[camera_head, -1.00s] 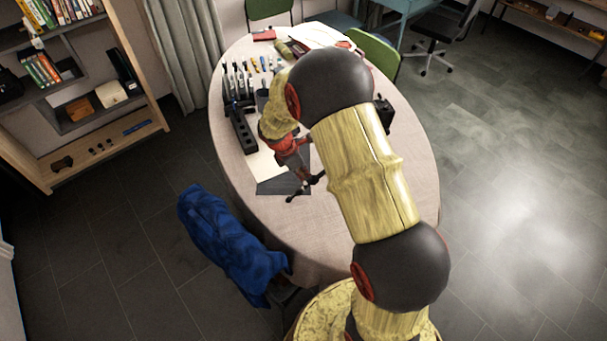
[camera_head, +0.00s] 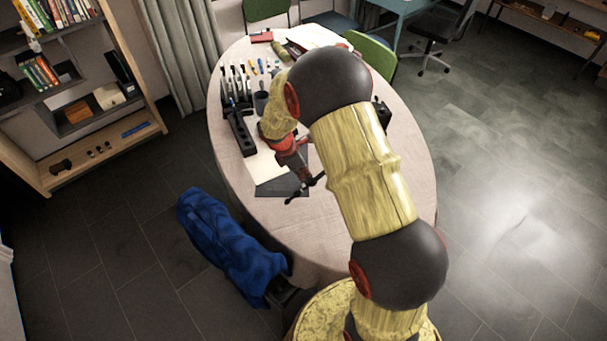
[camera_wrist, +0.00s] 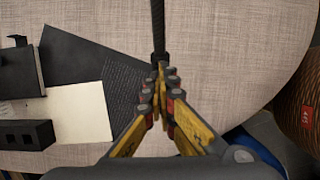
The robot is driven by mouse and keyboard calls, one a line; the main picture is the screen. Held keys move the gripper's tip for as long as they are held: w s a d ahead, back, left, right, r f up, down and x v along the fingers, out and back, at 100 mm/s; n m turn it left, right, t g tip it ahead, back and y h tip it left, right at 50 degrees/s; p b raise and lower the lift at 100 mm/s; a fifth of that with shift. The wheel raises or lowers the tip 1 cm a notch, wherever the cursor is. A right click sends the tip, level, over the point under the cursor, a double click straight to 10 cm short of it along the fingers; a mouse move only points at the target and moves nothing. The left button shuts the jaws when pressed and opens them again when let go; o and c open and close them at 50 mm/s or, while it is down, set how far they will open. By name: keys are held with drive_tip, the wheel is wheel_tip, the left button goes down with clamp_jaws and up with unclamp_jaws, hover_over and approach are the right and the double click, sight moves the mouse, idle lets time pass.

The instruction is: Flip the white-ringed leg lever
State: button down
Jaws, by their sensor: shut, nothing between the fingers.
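A black rod-like leg (camera_wrist: 158,25) runs down from the top edge in the wrist view and ends at my fingertips. Dark rod-like parts (camera_head: 293,198) also show just beyond my gripper in the head view. My gripper (camera_wrist: 161,68) is shut and empty, with its tips at the lower end of the leg; I cannot tell whether they touch it. In the head view my gripper (camera_head: 304,174) is low over the front part of the table, partly behind my arm. No white ring or lever can be made out, and the rest of the tripod is hidden.
The oval table (camera_head: 400,190) has a pale cloth. A dark mat (camera_wrist: 85,55) and a cream sheet (camera_wrist: 85,117) lie left of my gripper, beside a black holder (camera_wrist: 25,135). A blue cloth-covered chair (camera_head: 225,240) stands front left. The table's right side is clear.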

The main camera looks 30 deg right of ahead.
drive_tip(key=shift+d+r+p, duration=0.25)
drive_tip(key=shift+d+p, duration=0.05)
drive_tip(key=shift+p, duration=0.05)
drive_tip(key=c, duration=2.5)
unclamp_jaws()
drive_tip(key=shift+o, duration=0.8)
drive_tip(key=a+r+p, duration=0.3)
drive_tip(key=r+p, duration=0.1)
drive_tip(key=r, duration=0.1)
drive_tip(key=shift+w+a, duration=0.15)
drive_tip(key=shift+a, duration=0.05)
